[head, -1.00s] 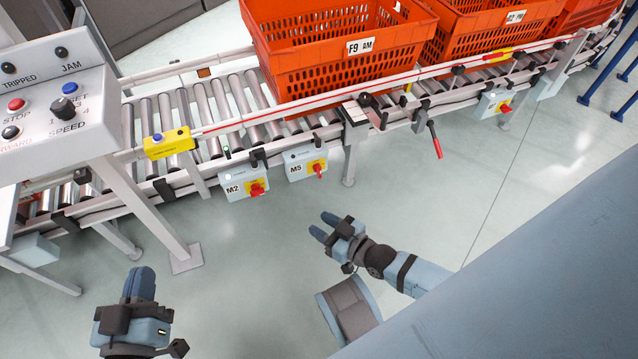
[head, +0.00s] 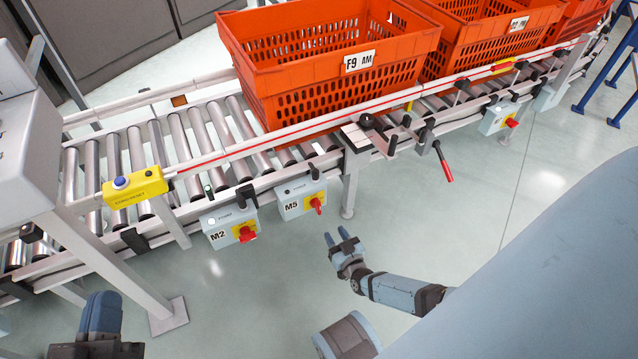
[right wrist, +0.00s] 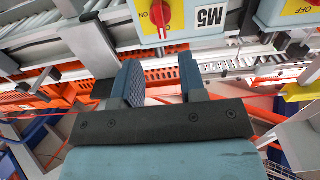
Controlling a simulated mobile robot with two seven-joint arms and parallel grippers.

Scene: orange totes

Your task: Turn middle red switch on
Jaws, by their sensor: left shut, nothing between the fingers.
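Three grey boxes with red rotary switches on yellow plates hang under the conveyor's near rail. The middle red switch (head: 317,204) is on the M5 box (head: 297,196). To its left is the M2 box with its red switch (head: 245,233); a third red switch (head: 512,122) is far right. My right gripper (head: 338,238) is open and empty, below and slightly right of the M5 switch, apart from it. In the right wrist view the M5 switch (right wrist: 160,14) shows upside down beyond the open fingers (right wrist: 160,82). My left gripper (head: 101,312) is shut and empty at lower left.
Orange totes (head: 330,90) stand on the roller conveyor (head: 190,140). A yellow box with a blue button (head: 135,188) is on the near rail. A red-handled lever (head: 443,162) hangs right of the M5 box. A grey post (head: 165,305) stands at left. Floor between is clear.

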